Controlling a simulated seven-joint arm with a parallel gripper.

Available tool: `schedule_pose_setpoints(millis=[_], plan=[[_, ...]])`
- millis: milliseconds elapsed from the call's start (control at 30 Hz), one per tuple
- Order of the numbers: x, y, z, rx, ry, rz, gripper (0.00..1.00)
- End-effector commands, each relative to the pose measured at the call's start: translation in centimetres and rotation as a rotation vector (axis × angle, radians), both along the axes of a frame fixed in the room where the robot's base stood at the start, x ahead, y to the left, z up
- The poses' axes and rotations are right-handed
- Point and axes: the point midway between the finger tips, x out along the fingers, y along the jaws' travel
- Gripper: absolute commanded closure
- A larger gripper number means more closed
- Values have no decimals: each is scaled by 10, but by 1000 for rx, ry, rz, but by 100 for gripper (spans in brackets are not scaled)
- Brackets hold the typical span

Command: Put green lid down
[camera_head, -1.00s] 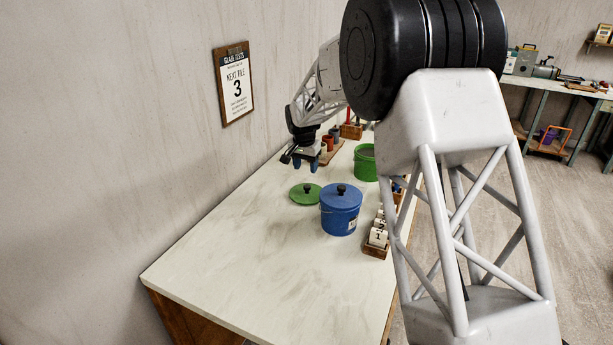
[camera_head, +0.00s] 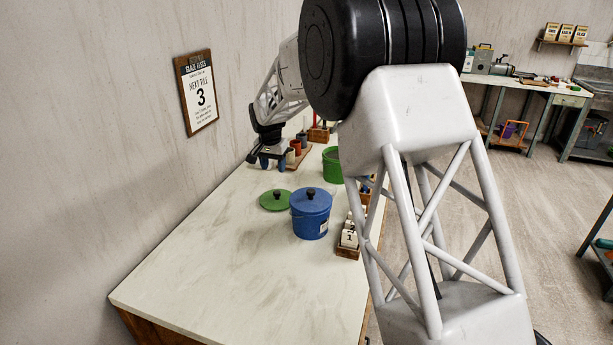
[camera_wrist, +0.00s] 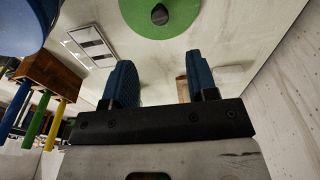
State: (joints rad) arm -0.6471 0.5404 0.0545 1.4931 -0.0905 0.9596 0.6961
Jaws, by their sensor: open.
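The green lid (camera_head: 275,200) lies flat on the pale worktop, left of the blue bucket, with its dark knob upward. It also shows at the top of the wrist view (camera_wrist: 185,22), cut off by the frame edge. My gripper (camera_head: 272,163) is behind the lid in the head view, apart from it. In the wrist view its two blue fingers (camera_wrist: 155,85) are spread with nothing between them. The green bucket (camera_head: 332,166) stands farther back on the right, partly hidden by my arm. The blue bucket (camera_head: 311,218) wears a blue lid with a dark knob.
A wooden rack with numbered tiles (camera_head: 348,241) stands right of the blue bucket. Small pots (camera_head: 297,146) sit behind my gripper. The wall sign (camera_head: 197,92) reads "NEXT TILE 3". The front of the worktop (camera_head: 215,270) is clear.

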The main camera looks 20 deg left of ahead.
Motion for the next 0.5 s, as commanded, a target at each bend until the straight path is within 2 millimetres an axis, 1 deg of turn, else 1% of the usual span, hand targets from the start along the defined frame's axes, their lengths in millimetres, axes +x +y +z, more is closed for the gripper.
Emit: schedule_pose_setpoints(millis=[333,433,500], plan=[[0,-2,2,0,0,0,47],[-1,-10,7,1,-1,-1,47],[-2,-19,13,2,-3,-1,47]])
